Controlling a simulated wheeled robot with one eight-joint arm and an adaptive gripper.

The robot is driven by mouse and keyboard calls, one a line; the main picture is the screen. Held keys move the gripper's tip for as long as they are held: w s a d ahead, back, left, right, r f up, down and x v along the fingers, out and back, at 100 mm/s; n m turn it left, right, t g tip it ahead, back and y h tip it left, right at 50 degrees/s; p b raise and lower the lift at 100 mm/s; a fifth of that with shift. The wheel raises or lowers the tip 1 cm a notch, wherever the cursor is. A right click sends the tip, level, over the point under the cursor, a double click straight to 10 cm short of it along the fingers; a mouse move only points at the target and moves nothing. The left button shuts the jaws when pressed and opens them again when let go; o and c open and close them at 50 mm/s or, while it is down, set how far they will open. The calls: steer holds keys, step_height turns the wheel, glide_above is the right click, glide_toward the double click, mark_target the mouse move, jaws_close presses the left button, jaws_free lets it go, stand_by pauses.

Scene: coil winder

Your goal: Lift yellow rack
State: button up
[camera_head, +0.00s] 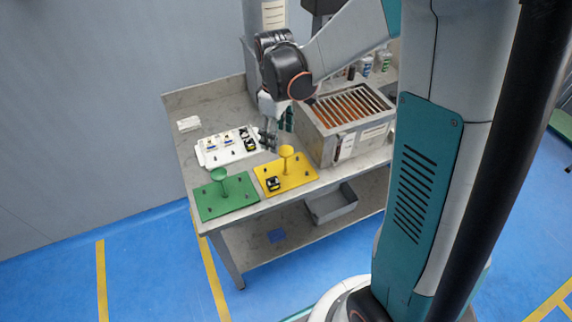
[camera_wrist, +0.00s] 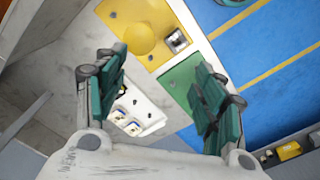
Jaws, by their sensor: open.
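The yellow rack (camera_head: 301,179) is a flat yellow plate with an upright round-topped knob (camera_head: 286,152) and a small black-and-white part (camera_head: 273,184) on it. It lies on the table, right of the green rack (camera_head: 238,207). In the wrist view the yellow rack (camera_wrist: 158,14) is at the top, with its round knob top (camera_wrist: 140,40) seen from above. My gripper (camera_head: 270,141) is above the table, behind the yellow rack and apart from it. In the wrist view my gripper (camera_wrist: 160,98) has its green-padded fingers wide apart with nothing between them.
A white rack (camera_head: 220,155) with several small parts lies behind the green rack. A metal box with brown slats (camera_head: 350,108) stands right of the yellow rack. A grey bin (camera_head: 331,207) sits on the lower shelf. Bottles (camera_head: 366,66) stand at the back right.

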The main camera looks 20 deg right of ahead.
mark_target(286, 150)
step_height(286, 150, up, 3)
steer(key=w+d+m+p, duration=0.1)
steer(key=d+m+p, duration=0.2)
steer(key=m, duration=0.5)
steer(key=f+b, duration=0.1)
steer(key=f, duration=0.1)
steer(key=f+b, duration=0.1)
steer(key=f, duration=0.2)
steer(key=f+b, duration=0.1)
steer(key=f, duration=0.2)
steer(key=shift+w+a+f, duration=0.1)
steer(key=shift+w+f, duration=0.15)
step_height(286, 150, down, 5)
steer(key=b, duration=0.2)
steer(key=shift+f+b, duration=0.1)
steer(key=shift+b, duration=0.25)
jaws_close()
